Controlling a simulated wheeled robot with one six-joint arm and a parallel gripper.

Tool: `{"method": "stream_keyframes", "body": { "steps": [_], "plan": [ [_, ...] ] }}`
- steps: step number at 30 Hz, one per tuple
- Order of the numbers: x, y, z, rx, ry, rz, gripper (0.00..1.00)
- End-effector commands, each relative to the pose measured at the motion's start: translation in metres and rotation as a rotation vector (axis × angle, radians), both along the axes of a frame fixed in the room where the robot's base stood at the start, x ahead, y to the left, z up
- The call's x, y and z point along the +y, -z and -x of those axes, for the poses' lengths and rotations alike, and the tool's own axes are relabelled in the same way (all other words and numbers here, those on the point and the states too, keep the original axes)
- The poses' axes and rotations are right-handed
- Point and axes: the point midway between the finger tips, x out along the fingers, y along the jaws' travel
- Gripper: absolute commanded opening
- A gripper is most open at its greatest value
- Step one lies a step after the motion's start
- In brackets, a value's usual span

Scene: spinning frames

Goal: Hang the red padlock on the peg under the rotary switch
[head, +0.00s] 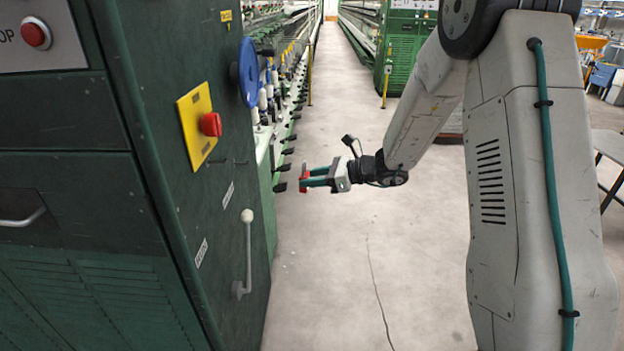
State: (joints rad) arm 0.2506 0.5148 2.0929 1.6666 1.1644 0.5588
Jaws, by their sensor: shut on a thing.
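The red rotary switch (210,124) sits on a yellow plate (193,140) on the side of the green machine cabinet. Small dark pegs (240,162) stick out of the panel just below and right of the plate; they are too small to make out well. My gripper (308,178) is shut on the red padlock (303,180), which shows as a small red shape at the fingertips. The gripper is right of the panel and slightly lower than the pegs in the picture, with a clear gap. The padlock's shackle cannot be made out.
A blue handwheel (248,72) stands out from the panel above the pegs. A lever with a white knob (247,216) is mounted lower on the panel. Rows of spindles (273,95) run back behind the cabinet. The floor (350,265) in the aisle is clear.

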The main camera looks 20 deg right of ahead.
Motion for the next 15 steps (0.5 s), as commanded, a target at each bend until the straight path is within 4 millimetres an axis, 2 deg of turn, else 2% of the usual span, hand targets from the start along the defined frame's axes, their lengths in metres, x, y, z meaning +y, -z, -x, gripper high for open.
{"method": "stream_keyframes", "body": {
  "steps": [9, 15],
  "plan": [
    [0.0, -0.012, 0.0, -0.001, 0.0, 0.0, 0.1],
    [-0.006, -0.013, 0.002, -0.001, 0.002, -0.001, 0.1]
  ]
}}
